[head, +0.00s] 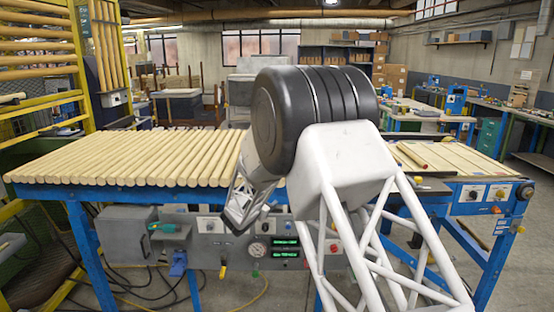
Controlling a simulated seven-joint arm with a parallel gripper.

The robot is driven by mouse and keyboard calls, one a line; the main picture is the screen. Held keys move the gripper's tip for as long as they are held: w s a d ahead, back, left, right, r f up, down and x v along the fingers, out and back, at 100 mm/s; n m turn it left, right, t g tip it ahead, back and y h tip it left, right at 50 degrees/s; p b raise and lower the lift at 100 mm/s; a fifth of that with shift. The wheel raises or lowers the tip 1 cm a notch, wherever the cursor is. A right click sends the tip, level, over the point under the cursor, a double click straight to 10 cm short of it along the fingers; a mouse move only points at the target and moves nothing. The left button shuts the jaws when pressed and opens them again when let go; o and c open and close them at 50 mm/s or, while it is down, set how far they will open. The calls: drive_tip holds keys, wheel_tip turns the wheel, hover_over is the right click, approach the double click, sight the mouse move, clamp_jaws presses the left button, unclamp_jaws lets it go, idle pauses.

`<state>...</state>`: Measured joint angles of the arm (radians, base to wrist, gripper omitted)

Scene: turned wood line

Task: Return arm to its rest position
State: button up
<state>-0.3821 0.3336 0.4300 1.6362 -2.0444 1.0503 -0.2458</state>
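My arm fills the middle of the head view, with a large black joint drum and white lattice links rising from the lower right. A second lattice link runs down behind the drum, in front of the bench. I cannot make out gripper fingers; the end of the arm is hidden or out of sight. The blue-framed bench (75,190) stands just beyond the arm. A row of pale turned wood rods (130,158) lies side by side on its left part.
More flat wood pieces (465,162) lie on the bench's right part, with one reddish rod (413,155) on them. A control panel with gauges and green displays (286,247) sits under the bench front. A yellow rack of rods (40,60) stands at left.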

drive_tip(key=s+d+r+m+g+h, duration=0.1)
drive_tip(key=s+d+r+m+g, duration=0.5)
drive_tip(key=s+d, duration=0.7)
drive_tip(key=s+d+r+m+g, duration=0.4)
drive_tip(key=s+d+r+m, duration=0.5)
drive_tip(key=s, duration=0.6)
drive_tip(key=s+d+f+m+g+y, duration=0.1)
drive_tip(key=s+m+y, duration=0.8)
drive_tip(key=s, duration=2.6)
drive_tip(key=shift+s+f+m+g, duration=0.3)
drive_tip(key=shift+f+m+g, duration=0.2)
drive_tip(key=shift+m, duration=0.4)
drive_tip(key=shift+o, duration=0.2)
